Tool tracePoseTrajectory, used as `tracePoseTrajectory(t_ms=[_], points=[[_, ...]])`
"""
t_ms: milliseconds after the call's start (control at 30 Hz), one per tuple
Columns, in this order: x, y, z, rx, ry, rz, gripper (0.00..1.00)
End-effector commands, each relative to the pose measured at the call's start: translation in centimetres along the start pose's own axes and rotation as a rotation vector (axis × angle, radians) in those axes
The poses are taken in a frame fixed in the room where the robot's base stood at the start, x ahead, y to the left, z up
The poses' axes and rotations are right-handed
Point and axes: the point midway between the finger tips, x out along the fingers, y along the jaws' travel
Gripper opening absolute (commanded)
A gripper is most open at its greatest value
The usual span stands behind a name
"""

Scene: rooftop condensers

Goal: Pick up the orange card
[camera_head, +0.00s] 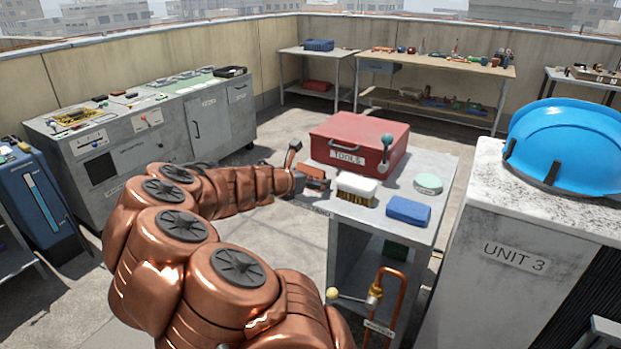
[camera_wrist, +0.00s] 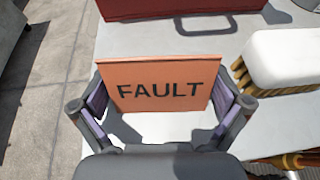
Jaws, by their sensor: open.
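The orange card (camera_wrist: 160,84), marked FAULT, stands tilted on the grey cart top in the wrist view. It also shows small in the head view (camera_head: 316,184), partly hidden by my gripper. My gripper (camera_wrist: 165,108) is open, with one finger beside the card's left edge and the other beside its right edge. A narrow gap seems to show at each side, but I cannot tell whether a finger touches the card. In the head view my gripper (camera_head: 299,178) is at the cart's left edge.
A red TOOLS box (camera_head: 359,142) sits behind the card. A white-topped brush (camera_head: 356,188) stands close to its right, with a blue block (camera_head: 408,210) and a pale green disc (camera_head: 428,183) farther right. A copper pipe (camera_head: 393,290) rises at the cart's front.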

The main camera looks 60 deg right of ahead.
Motion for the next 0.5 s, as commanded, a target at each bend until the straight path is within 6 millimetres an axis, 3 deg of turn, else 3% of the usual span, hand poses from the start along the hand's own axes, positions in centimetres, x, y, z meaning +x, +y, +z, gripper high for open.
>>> tracePoseTrajectory(t_ms=[133, 500], points=[[-0.02, 0.01, 0.02, 0.001, 0.0, 0.0, 1.0], [-0.05, 0.04, 0.03, 0.001, 0.0, 0.001, 0.64]])
